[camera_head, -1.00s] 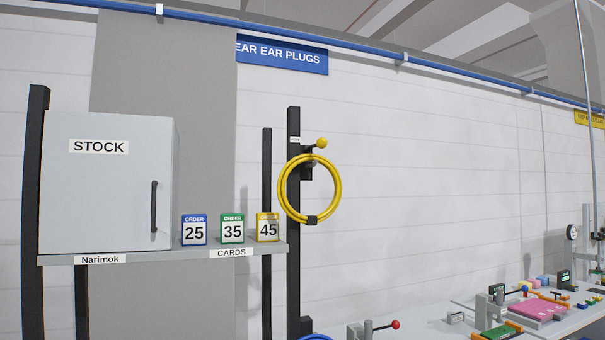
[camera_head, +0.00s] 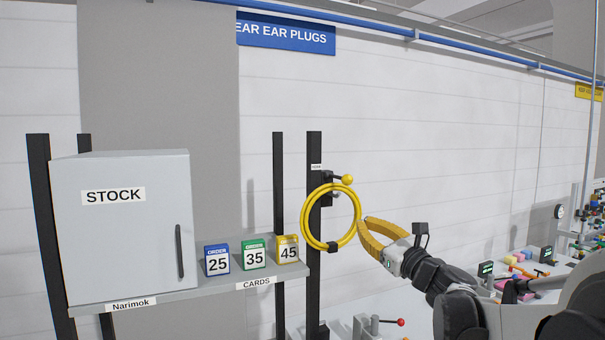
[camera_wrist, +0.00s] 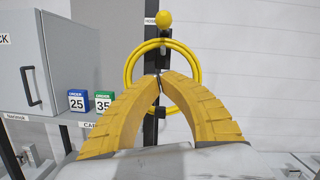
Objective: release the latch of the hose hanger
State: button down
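A yellow coiled hose (camera_head: 306,214) hangs on a dark hanger (camera_head: 327,198) fixed to a black post. A lever with a yellow ball knob (camera_head: 348,180) juts out at the hanger's top, above the coil. In the wrist view the knob (camera_wrist: 164,19) stands above the coil (camera_wrist: 165,42), beyond my fingertips. My gripper (camera_head: 361,224) has yellow fingers with their tips together and nothing seen between them. It is beside the coil's right edge in the head view, below the knob. In the wrist view my gripper (camera_wrist: 160,77) covers part of the coil; I cannot tell whether they touch.
The black post (camera_head: 314,285) stands right of a shelf (camera_head: 190,295) with a grey STOCK cabinet (camera_head: 125,230) and order cards (camera_head: 253,255). A red-knobbed lever (camera_head: 401,322) is low in front. A cluttered bench lies at right. The wall right of the hose is bare.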

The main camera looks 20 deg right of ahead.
aim_at(339, 178)
jog(key=shift+d+r+m, duration=0.3)
jog(key=shift+d+r, duration=0.05)
jog(key=shift+d, duration=0.1)
jog(key=w+r+p, duration=0.1)
jog(key=w+r, duration=0.1)
jog(key=w, duration=0.1)
jog(key=w+a+r+p, duration=0.1)
jog(key=w+r+p, duration=0.1)
jog(key=w, duration=0.1)
jog(key=w+r+p, duration=0.1)
jog(key=w+r, duration=0.1)
jog(key=w, duration=0.1)
jog(key=shift+w+a+r, duration=0.1)
jog(key=shift+w+a, duration=0.2)
jog(key=shift+w, duration=0.05)
jog(key=shift+s+r+p, duration=0.1)
jog(key=shift+r+p, duration=0.05)
jog(key=shift+p, duration=0.2)
